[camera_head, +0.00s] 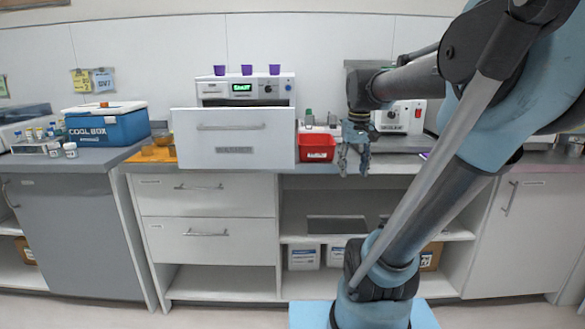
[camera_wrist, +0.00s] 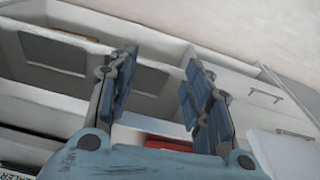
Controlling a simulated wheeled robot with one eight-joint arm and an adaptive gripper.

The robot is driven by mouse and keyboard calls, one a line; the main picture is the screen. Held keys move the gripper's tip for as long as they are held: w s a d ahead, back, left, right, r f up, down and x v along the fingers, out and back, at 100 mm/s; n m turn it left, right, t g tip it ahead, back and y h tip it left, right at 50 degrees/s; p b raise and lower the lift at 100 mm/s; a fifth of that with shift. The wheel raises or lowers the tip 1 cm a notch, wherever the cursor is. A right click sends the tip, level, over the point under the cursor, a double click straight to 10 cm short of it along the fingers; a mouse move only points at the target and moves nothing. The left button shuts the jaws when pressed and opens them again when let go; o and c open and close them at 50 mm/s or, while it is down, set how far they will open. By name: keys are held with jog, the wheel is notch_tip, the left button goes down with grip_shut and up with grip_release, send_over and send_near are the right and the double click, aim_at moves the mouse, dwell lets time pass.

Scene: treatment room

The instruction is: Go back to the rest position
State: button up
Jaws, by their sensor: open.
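My gripper (camera_head: 354,160) hangs in the head view in front of the counter, right of the red bin, with its fingers pointing down. In the wrist view my gripper (camera_wrist: 158,95) shows two blue-grey fingers spread apart with nothing between them. The gripper is open and empty. No task object is named.
The top drawer (camera_head: 233,150) is pulled open, left of my gripper. A red bin (camera_head: 316,147) sits on the counter (camera_head: 400,159). A device with a green display (camera_head: 243,88) carries purple cups. A blue cool box (camera_head: 105,125) stands left. Open shelves (camera_head: 305,235) lie below.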

jog(key=s+f, duration=1.3)
jog(key=f, duration=0.4)
jog(key=shift+s+f+m+t, duration=0.2)
jog(key=shift+s+m+t, duration=0.2)
